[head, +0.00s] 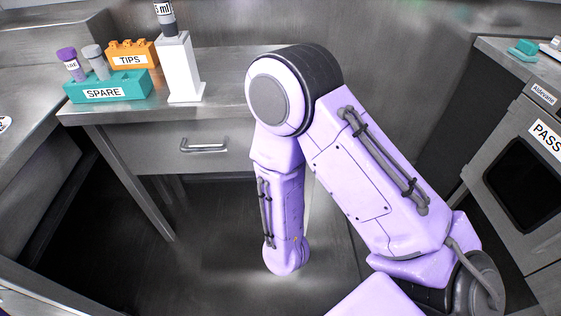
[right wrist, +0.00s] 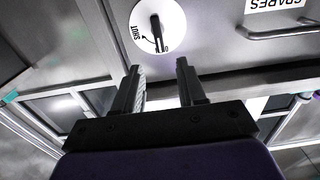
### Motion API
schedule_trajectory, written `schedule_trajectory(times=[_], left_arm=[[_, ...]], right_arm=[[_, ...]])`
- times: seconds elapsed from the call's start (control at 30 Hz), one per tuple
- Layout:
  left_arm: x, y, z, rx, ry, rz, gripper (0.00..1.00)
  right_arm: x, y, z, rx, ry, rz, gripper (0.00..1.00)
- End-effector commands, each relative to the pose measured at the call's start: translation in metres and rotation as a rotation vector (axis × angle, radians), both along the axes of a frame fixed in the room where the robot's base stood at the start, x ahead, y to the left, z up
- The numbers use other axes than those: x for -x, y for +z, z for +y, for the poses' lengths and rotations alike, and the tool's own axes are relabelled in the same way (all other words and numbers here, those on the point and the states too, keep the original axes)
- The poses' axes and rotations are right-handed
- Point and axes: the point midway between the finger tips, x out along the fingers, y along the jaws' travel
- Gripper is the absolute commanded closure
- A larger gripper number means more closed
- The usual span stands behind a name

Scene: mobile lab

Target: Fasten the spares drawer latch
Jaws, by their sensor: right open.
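In the right wrist view, which looks inverted, a white round latch plate (right wrist: 158,26) sits on a grey metal front. A slim black latch lever (right wrist: 157,33) lies across it, near vertical in the picture. The plate carries the word SHUT at its left and a partly hidden word near its lower edge. To the right are the SPARES label (right wrist: 275,4) and a bar handle (right wrist: 282,29) on the same front. My right gripper (right wrist: 158,68) is open and empty, its fingertips just below the plate in the picture, apart from the lever. My left gripper is not in view.
In the head view my right arm hides part of the bench front. A drawer handle (head: 205,145) shows left of it. On the bench stand a teal SPARE rack (head: 130,88), an orange TIPS rack (head: 145,48) and a white stand (head: 180,70). A PASS-labelled cabinet (head: 515,175) is right.

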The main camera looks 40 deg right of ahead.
Motion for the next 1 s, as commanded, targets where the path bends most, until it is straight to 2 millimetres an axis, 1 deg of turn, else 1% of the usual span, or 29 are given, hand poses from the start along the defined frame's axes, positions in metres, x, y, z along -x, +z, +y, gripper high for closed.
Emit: schedule_trajectory(times=[0.1,0.3,0.4,0.5,0.57,0.8,0.83,0.87,0.9,0.93,0.97,1.0], left_arm=[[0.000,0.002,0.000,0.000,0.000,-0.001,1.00],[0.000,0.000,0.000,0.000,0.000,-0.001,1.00],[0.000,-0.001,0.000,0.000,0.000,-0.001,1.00],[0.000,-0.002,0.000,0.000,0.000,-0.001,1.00],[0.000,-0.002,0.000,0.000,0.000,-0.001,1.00],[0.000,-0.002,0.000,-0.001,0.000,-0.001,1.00],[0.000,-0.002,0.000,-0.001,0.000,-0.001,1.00],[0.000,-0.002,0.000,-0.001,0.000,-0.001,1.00],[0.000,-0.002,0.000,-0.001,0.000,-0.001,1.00],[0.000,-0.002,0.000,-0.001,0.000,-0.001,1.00],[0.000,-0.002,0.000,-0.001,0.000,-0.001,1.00],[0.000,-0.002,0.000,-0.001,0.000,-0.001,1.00]], right_arm=[[-0.017,0.004,-0.012,0.000,-0.008,-0.006,0.60],[-0.056,0.003,-0.036,-0.002,-0.007,-0.004,0.60],[-0.071,0.003,-0.045,-0.002,-0.006,-0.003,0.60],[-0.081,0.003,-0.051,0.000,-0.004,-0.001,0.60],[-0.084,0.003,-0.053,0.000,-0.003,0.000,0.60],[-0.085,0.003,-0.053,-0.001,-0.002,0.001,0.60],[-0.085,0.003,-0.053,-0.001,-0.002,0.001,0.63],[-0.085,0.003,-0.053,-0.001,-0.002,0.001,0.73],[-0.085,0.003,-0.053,-0.001,-0.002,0.001,0.86],[-0.085,0.003,-0.053,-0.001,-0.002,0.001,0.95],[-0.085,0.003,-0.053,-0.001,-0.002,0.001,1.00],[-0.085,0.003,-0.053,-0.001,-0.002,0.001,1.00]])
